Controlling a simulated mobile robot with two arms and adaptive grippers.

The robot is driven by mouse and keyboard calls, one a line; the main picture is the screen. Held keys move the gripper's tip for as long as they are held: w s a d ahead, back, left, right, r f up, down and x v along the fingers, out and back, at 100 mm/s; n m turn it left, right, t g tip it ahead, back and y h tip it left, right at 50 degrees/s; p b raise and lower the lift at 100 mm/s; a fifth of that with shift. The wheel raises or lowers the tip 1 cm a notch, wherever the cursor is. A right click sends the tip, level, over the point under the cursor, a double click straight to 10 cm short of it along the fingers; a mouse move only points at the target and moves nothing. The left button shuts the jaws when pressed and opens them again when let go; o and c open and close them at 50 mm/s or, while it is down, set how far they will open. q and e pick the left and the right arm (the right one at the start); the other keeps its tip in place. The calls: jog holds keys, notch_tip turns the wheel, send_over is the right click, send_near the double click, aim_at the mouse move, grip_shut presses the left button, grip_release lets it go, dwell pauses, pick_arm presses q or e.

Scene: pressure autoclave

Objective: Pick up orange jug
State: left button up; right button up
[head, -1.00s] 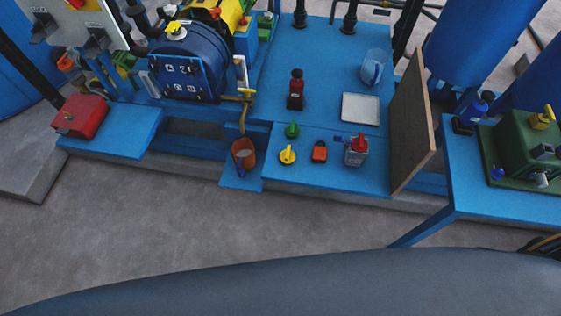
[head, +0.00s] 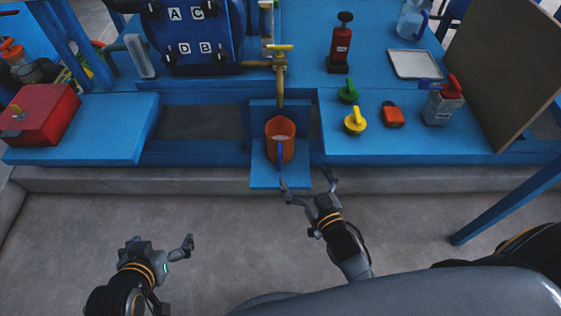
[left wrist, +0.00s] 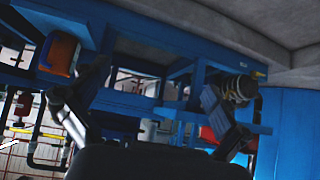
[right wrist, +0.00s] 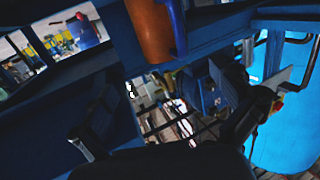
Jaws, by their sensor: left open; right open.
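The orange jug (head: 280,127) stands upright on a small blue ledge (head: 262,180) below a brass tap. Its blue handle (head: 281,155) faces me. My right gripper (head: 308,182) is open and empty, just in front of the ledge, with its fingers pointing toward the jug. In the right wrist view the jug (right wrist: 149,30) and its handle (right wrist: 178,28) show at the top, beyond the fingers. My left gripper (head: 161,243) is open and empty, lower left over the floor. An orange shape at the left wrist view's upper left may be the jug.
The brass tap (head: 280,70) hangs above the jug. The blue bench (head: 345,155) at right holds a green knob (head: 348,91), a yellow knob (head: 355,121) and a tray (head: 414,64). A red box (head: 40,115) stands at left. The floor (head: 110,205) in front is clear.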

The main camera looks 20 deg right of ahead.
aim_at(286, 139)
jog(key=shift+t, duration=0.3)
jog(key=w, duration=0.2)
jog(key=w+b, duration=0.1)
jog(key=w, duration=0.2)
jog(key=w+a+r+b, duration=0.1)
jog(key=w, duration=0.2)
jog(key=shift+w+r, duration=0.1)
jog(key=shift+w, duration=0.15)
jog(key=shift+w+r+b, duration=0.1)
jog(key=shift+w+b, duration=0.2)
jog(key=shift+w, duration=0.35)
jog(key=w, duration=0.1)
jog(key=w+b, duration=0.1)
jog(key=w, duration=0.1)
jog(key=shift+w+a+r, duration=0.2)
jog(key=shift+w+a, duration=0.15)
jog(key=shift+w, duration=0.3)
pick_arm(q)
jog(key=w+d+r+t+h, duration=0.1)
jog(key=w+r+t, duration=0.2)
jog(key=r, duration=0.4)
jog(key=w+d+r+t+h, duration=0.2)
jog(key=w+r+t, duration=0.1)
jog(key=r+t, duration=0.3)
notch_tip(286, 139, up, 2)
jog(key=shift+w+d+t, duration=0.2)
jog(key=shift+d+t, duration=0.1)
pick_arm(e)
jog(key=shift+r, duration=0.1)
jog(key=c, duration=1.8)
